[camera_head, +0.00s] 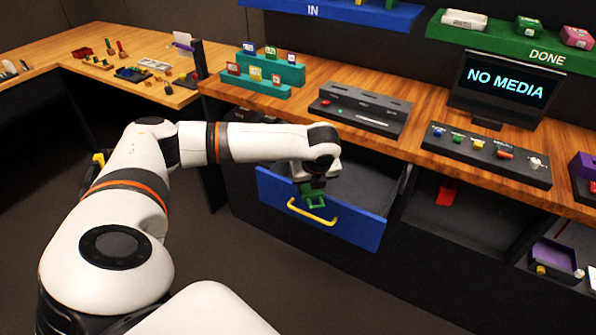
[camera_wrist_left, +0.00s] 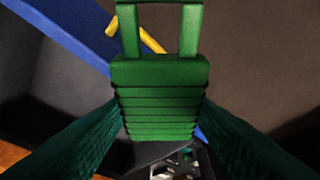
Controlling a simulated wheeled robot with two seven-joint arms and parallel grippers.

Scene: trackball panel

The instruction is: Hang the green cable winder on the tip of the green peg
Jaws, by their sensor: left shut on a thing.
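The green cable winder (camera_head: 314,196) hangs below my left gripper (camera_head: 312,182), over the blue front of an open drawer. In the left wrist view the winder (camera_wrist_left: 160,92) fills the middle. It has a ribbed body and an open loop at the top of the picture. The two dark green fingers of my left gripper (camera_wrist_left: 160,112) close on its sides. I cannot make out a green peg for certain; a small green piece (camera_head: 458,139) stands on the dark panel at the right. My right gripper is not in view.
The open drawer (camera_head: 362,226) has a yellow handle (camera_head: 312,212). On the desk above are a dark slider box (camera_head: 360,108), teal stepped racks (camera_head: 270,70) and a screen (camera_head: 506,85). A side table (camera_head: 130,68) at the left holds small parts.

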